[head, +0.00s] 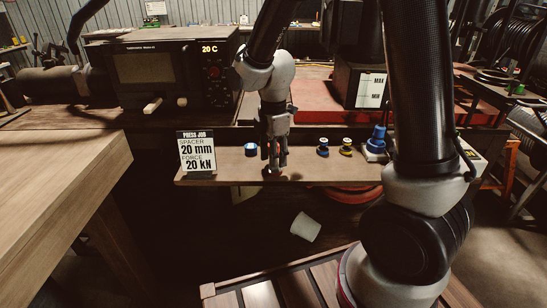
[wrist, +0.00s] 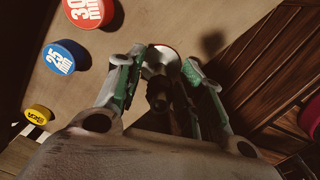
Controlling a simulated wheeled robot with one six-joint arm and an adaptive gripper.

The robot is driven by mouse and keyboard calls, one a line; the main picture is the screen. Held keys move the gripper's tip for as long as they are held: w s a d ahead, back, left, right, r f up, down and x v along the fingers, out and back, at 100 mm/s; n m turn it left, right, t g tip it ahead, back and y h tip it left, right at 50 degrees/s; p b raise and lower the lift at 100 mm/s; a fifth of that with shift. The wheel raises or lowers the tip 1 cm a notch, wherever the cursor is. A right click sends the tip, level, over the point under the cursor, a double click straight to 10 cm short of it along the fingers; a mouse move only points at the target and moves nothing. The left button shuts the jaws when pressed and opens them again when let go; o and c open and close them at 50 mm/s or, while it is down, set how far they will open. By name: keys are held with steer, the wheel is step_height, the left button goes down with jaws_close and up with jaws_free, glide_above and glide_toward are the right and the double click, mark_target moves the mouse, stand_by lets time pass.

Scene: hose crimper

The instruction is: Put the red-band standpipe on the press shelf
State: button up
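My gripper (head: 274,160) points down over the wooden press shelf (head: 220,171). In the wrist view, its two fingers (wrist: 160,68) stand on either side of the dark standpipe (wrist: 158,95) and appear closed against it. The red band (wrist: 165,50) shows at the standpipe's far end, between the fingertips. A little red also shows under the fingertips in the head view. The fingers hide most of the standpipe there. I cannot tell whether its lower end touches the shelf.
Red (wrist: 88,8), blue (wrist: 65,57) and yellow (wrist: 39,114) round spacers stand on the shelf beside my gripper. A blue fitting (head: 377,139) is at the shelf's right. A press job sign (head: 197,153) stands at its left end. A white cup-like piece (head: 305,227) lies below.

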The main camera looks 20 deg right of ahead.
step_height(320, 180, up, 12)
steer(key=shift+f, duration=0.2)
steer(key=s+d+r+m+t, duration=0.2)
steer(key=s+d+r+m, duration=0.1)
steer(key=s+d+m, duration=0.5)
steer(key=s+d+r+m+t, duration=0.2)
steer(key=s+d+r+m, duration=0.2)
steer(key=s+d+m, duration=0.3)
steer(key=s+m, duration=0.4)
steer(key=shift+s+d+m, duration=0.15)
steer(key=shift+d+m, duration=0.25)
